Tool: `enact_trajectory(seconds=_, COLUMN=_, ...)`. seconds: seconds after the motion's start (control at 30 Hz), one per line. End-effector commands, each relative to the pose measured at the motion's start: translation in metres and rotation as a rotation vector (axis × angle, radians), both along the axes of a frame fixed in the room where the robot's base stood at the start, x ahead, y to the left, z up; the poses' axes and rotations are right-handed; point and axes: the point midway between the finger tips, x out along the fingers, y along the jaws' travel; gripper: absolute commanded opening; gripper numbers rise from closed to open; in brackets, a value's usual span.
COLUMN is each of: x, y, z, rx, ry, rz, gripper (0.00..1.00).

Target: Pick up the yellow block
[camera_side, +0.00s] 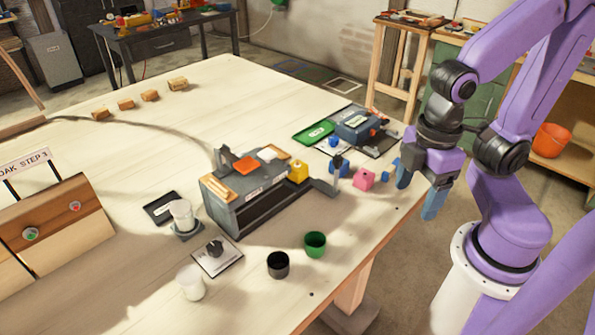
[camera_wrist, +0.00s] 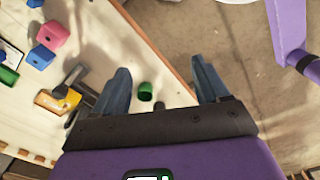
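The yellow block (camera_side: 298,171) sits at the right end of the grey box (camera_side: 250,198) on the table in the side view. In the wrist view a yellow thing that looks like the block (camera_wrist: 57,102) shows at the lower left, outside my fingers. My gripper (camera_side: 418,190) is open and empty, with blue fingers pointing down near the table's right edge, well to the right of the yellow block. In the wrist view the gripper (camera_wrist: 160,65) has its two fingers spread wide with nothing held between them.
A pink block (camera_side: 363,178) and several blue blocks (camera_side: 339,166) lie between the yellow block and my gripper. A green cup (camera_side: 315,244) and a black cup (camera_side: 278,264) stand near the front edge.

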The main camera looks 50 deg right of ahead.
Motion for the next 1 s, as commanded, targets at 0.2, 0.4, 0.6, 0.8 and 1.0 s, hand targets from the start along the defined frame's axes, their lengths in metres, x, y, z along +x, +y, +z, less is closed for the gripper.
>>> enact_trajectory(seconds=0.2, x=0.001, y=0.001, z=0.000, rx=0.000, ry=0.000, rz=0.001, gripper=0.74)
enact_trajectory(seconds=0.4, x=0.029, y=0.013, z=0.008, rx=-0.004, ry=-0.002, rz=0.042, gripper=0.74)
enact_trajectory(seconds=0.6, x=0.086, y=0.029, z=0.021, rx=-0.013, ry=-0.004, rz=0.135, gripper=0.74)
enact_trajectory(seconds=0.8, x=0.147, y=0.035, z=0.032, rx=-0.019, ry=-0.004, rz=0.232, gripper=0.74)
enact_trajectory(seconds=1.0, x=0.207, y=0.029, z=0.040, rx=-0.025, ry=0.000, rz=0.328, gripper=0.74)
